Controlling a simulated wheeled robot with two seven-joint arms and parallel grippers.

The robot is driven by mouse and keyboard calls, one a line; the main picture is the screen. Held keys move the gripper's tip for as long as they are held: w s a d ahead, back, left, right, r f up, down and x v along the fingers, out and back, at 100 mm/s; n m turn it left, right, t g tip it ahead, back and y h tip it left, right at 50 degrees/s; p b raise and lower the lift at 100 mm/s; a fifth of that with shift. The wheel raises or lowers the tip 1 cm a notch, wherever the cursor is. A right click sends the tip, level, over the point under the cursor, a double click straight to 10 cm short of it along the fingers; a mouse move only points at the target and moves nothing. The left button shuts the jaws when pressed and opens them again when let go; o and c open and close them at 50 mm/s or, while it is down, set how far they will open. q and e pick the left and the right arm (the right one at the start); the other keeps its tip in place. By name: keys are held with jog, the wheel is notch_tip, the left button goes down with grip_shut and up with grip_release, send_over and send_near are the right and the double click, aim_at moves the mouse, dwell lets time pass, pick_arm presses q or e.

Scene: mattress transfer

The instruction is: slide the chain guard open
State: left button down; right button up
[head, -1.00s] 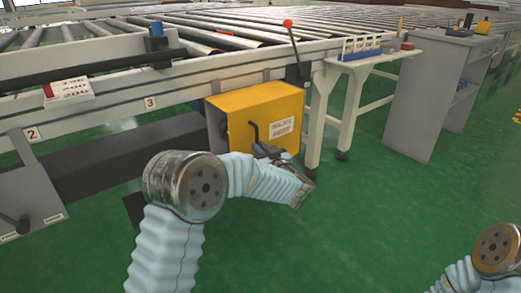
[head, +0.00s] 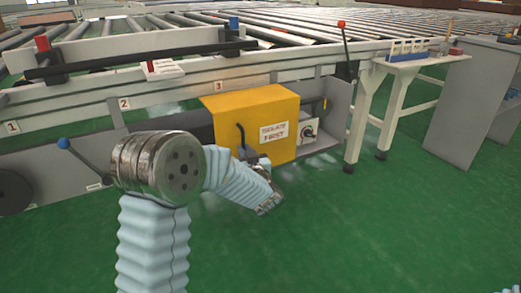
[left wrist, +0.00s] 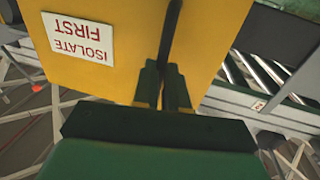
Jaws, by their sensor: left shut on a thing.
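The chain guard is a yellow box (head: 270,112) with an "ISOLATE FIRST" label, under the conveyor's side rail. Its dark handle (head: 240,132) sticks out at its left front. My left gripper (head: 246,153) is at the handle, partly hidden by my own arm. In the left wrist view the two fingers (left wrist: 164,88) are shut on the dark handle bar (left wrist: 171,38), in front of the yellow face (left wrist: 110,75). To the right of the guard a grey box with a round switch (head: 308,129) is uncovered in the bay. My right gripper is out of view.
A lever with a red knob (head: 341,24) rises right of the guard. A blue-knobbed lever (head: 64,143) stands at the left. A white side table (head: 410,62) and grey cabinet (head: 470,100) stand at the right. The green floor (head: 350,230) in front is clear.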

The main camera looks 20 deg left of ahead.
pick_arm(q)
jog(key=shift+s+a, duration=0.7)
jog(key=shift+s, duration=0.2)
jog(key=shift+s+a, duration=0.7)
jog(key=shift+s, duration=0.15)
jog(key=c, duration=1.2)
grip_release()
jog(key=shift+o, duration=0.2)
jog(key=p+v, duration=0.1)
jog(key=v, duration=1.3)
